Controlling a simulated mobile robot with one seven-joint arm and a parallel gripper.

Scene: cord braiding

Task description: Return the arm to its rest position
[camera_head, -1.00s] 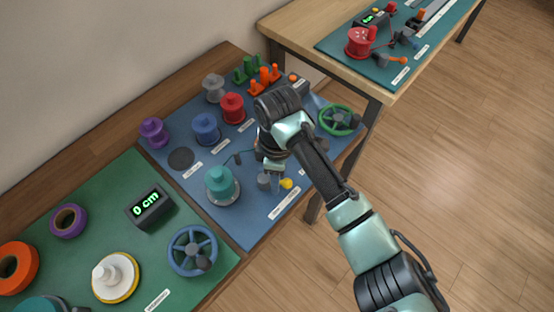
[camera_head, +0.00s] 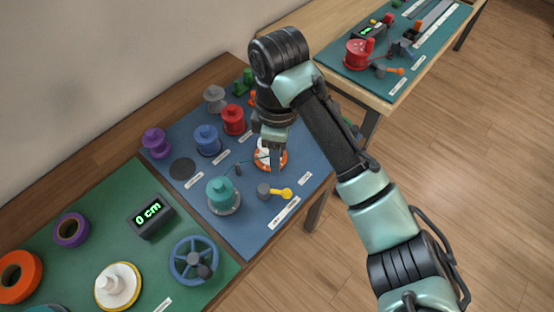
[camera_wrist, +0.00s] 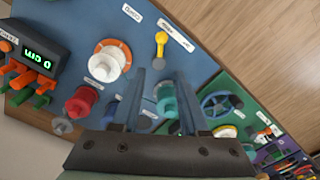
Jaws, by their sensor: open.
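My gripper (camera_head: 275,158) hangs from the raised arm over the blue mat (camera_head: 232,232) in the head view, fingers pointing down. It also shows in the wrist view (camera_wrist: 160,78), its two fingers apart with nothing held between them. An orange-rimmed white spool (camera_head: 262,155) shows behind the fingers in the head view, partly covered by them. In the wrist view this spool (camera_wrist: 107,62) is left of the fingers. A teal spool (camera_head: 222,194) stands nearer the front of the mat; it shows between the fingers' lines in the wrist view (camera_wrist: 166,98).
A grey part with a yellow lever (camera_head: 282,193) lies on the mat. Red (camera_head: 233,120), blue (camera_head: 207,138) and purple (camera_head: 157,142) spools stand behind. A green mat with a "0 cm" display (camera_head: 150,214) is at left. Another table (camera_head: 340,82) stands at upper right.

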